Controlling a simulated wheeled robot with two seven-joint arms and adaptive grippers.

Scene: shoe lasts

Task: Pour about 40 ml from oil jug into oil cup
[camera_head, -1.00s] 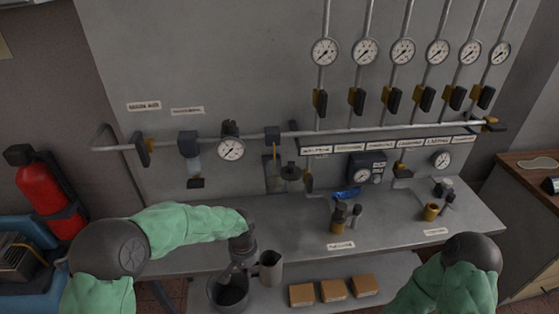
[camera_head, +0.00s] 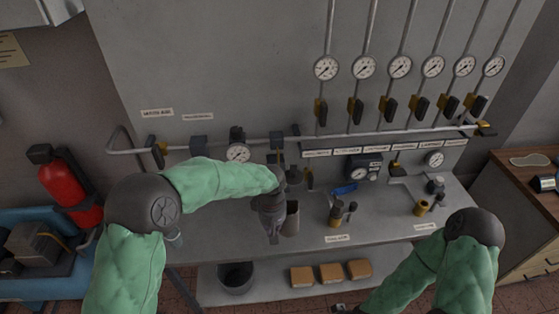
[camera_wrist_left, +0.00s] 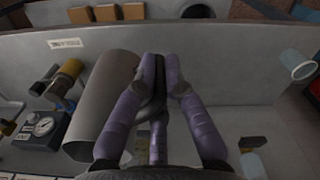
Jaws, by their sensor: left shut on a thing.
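The oil jug (camera_head: 291,219) is a plain grey cylinder, roughly upright, over the bench's front part. I cannot tell whether its base touches the bench. My left gripper (camera_head: 272,218) is to its left, shut on its handle. In the left wrist view, the fingers (camera_wrist_left: 160,76) close on the handle beside the large grey jug body (camera_wrist_left: 100,108). A small pale translucent cup, likely the oil cup (camera_head: 174,238), is partly hidden behind my left arm; it also shows at the right of the left wrist view (camera_wrist_left: 298,66). The jug's contents are hidden. My right gripper (camera_head: 342,308) barely shows at the bottom edge.
The bench (camera_head: 385,232) holds brass-and-black fittings (camera_head: 336,214) right of the jug. A gauge box (camera_head: 363,168) and piping stand behind. A lower shelf (camera_head: 262,292) carries a dark bin (camera_head: 236,276) and tan boxes (camera_head: 331,273). Bare bench lies between the fittings.

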